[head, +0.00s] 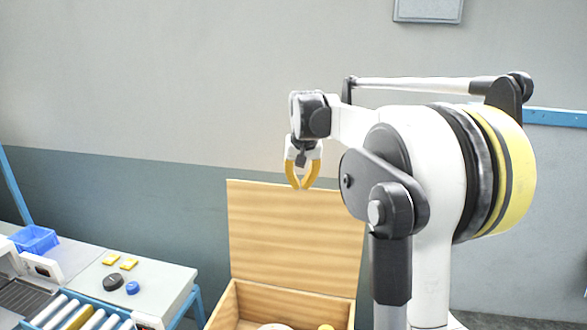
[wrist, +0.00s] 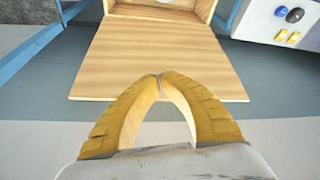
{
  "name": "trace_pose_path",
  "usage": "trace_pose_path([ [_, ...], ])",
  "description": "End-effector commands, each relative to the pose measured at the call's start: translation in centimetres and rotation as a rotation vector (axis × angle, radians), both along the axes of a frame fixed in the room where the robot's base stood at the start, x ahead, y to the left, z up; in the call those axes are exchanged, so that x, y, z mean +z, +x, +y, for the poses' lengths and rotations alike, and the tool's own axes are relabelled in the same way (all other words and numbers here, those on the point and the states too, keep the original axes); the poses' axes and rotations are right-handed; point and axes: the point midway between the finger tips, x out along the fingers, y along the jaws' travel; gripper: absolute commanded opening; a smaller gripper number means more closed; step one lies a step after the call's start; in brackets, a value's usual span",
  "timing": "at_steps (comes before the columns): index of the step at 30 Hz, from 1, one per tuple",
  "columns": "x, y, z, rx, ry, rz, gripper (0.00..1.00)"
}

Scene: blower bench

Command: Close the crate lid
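The wooden crate (head: 223,308) stands low in the head view, cut off by the bottom edge. Its lid (head: 265,235) is open and stands up at the crate's back. The lid also shows in the wrist view (wrist: 155,45), with part of the crate (wrist: 160,14) beyond it. My gripper (head: 300,187) is at the lid's top edge in the head view, fingers pointing down. Its yellow fingertips (wrist: 160,76) meet with nothing between them, and overlap the lid near its free edge in the wrist view. I cannot tell whether they touch the lid.
A round pale item (head: 273,327) and a small yellow item (head: 326,327) show inside the crate. To the left, a bench (head: 165,285) carries yellow blocks (head: 121,262), a black round part (head: 113,283), a blue one (head: 132,288) and a blue bin (head: 35,240). A roller conveyor (head: 75,317) is beside it.

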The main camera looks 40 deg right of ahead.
Motion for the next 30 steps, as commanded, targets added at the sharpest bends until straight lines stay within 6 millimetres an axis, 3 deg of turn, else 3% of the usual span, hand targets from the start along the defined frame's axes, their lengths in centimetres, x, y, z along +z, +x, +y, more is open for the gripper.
trace_pose_path([
  [1,1.7,0.9,-2.6,-0.034,0.008,0.013,0.00],
  [6,2.7,2.7,-10.9,-0.140,0.035,0.058,0.00],
  [9,2.6,2.8,-15.4,-0.200,0.052,0.083,0.00],
  [13,2.0,2.4,-19.7,-0.258,0.070,0.107,0.00],
  [18,1.2,1.8,-22.5,-0.298,0.083,0.123,0.00],
  [23,0.0,1.8,-23.1,-0.304,0.086,0.126,0.00],
  [30,-4.2,2.4,-23.7,-0.303,0.085,0.126,0.00],
])
